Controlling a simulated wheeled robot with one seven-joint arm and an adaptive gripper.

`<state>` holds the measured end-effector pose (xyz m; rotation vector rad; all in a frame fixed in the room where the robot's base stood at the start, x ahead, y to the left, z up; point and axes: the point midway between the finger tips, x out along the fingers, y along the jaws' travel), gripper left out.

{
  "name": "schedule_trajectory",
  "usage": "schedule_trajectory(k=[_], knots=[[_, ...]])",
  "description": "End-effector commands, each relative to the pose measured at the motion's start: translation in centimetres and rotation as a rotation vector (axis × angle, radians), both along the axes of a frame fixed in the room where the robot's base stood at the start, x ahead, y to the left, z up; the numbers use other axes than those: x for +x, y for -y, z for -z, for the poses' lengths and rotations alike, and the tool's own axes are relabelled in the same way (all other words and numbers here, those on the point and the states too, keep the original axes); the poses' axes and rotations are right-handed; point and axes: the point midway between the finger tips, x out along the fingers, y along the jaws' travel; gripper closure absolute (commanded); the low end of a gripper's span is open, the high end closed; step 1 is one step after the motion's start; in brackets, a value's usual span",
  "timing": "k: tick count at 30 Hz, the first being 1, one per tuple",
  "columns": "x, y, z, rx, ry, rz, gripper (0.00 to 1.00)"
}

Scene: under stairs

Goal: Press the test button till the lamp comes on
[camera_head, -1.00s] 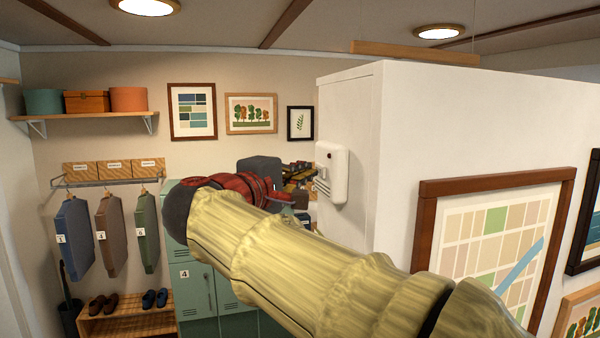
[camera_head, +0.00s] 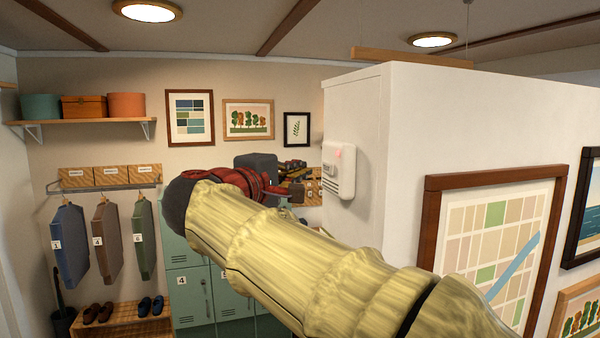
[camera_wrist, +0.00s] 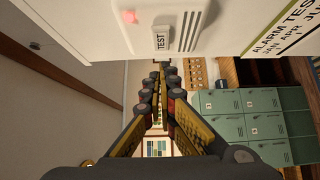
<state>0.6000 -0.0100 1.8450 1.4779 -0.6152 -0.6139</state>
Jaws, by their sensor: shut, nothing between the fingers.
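A white alarm unit (camera_head: 339,182) with slots is fixed to the end face of the white wall panel. Its small round lamp (camera_head: 340,153) glows pinkish red, and the lit lamp also shows in the wrist view (camera_wrist: 129,16). The button marked TEST (camera_wrist: 161,40) is on the unit's face. My gripper (camera_wrist: 160,67) is shut and empty, its fingertips just below the TEST button in the wrist picture. In the head view my gripper (camera_head: 296,194) lies left of the unit, with a small gap visible between them.
A sign reading ALARM TEST (camera_wrist: 278,35) is beside the unit. Green lockers (camera_head: 190,284) stand behind my arm. A framed picture (camera_head: 432,215) hangs on the panel's long side. Coats (camera_head: 105,236) and a shoe bench (camera_head: 125,318) are at the left.

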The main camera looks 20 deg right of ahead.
Motion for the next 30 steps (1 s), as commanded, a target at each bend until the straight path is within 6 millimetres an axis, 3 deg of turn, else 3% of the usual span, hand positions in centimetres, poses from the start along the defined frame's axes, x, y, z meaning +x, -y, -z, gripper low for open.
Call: schedule_trajectory(k=[16, 30], knots=[[-5.9, -6.2, 0.2, 0.001, -0.001, -0.005, 1.0], [-7.0, -7.2, 0.1, 0.001, -0.001, -0.002, 1.0]])
